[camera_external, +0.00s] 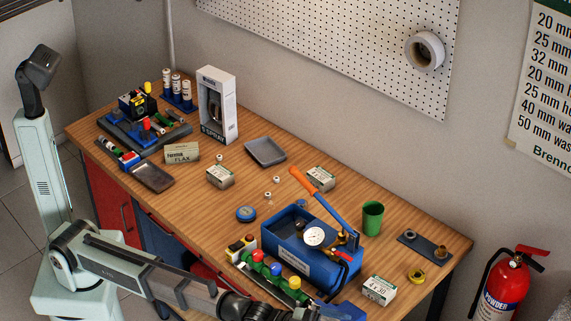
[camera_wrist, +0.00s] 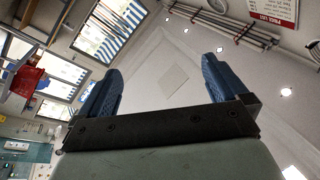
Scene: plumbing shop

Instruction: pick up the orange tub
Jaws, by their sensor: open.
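I see no orange tub in either view. The only orange item that stands out on the bench is the long handle (camera_external: 306,181) of a blue test pump box (camera_external: 275,238) with a pressure gauge. That view faces the ceiling and windows. In the external view my arm reaches along the bottom edge, and its end is partly cut off in front of the bench.
The wooden bench (camera_external: 222,213) carries a grey tray (camera_external: 265,152), a white spray box (camera_external: 217,105), small cartons and a row of valves (camera_external: 275,269) before the pump. A red extinguisher (camera_external: 505,287) stands at right.

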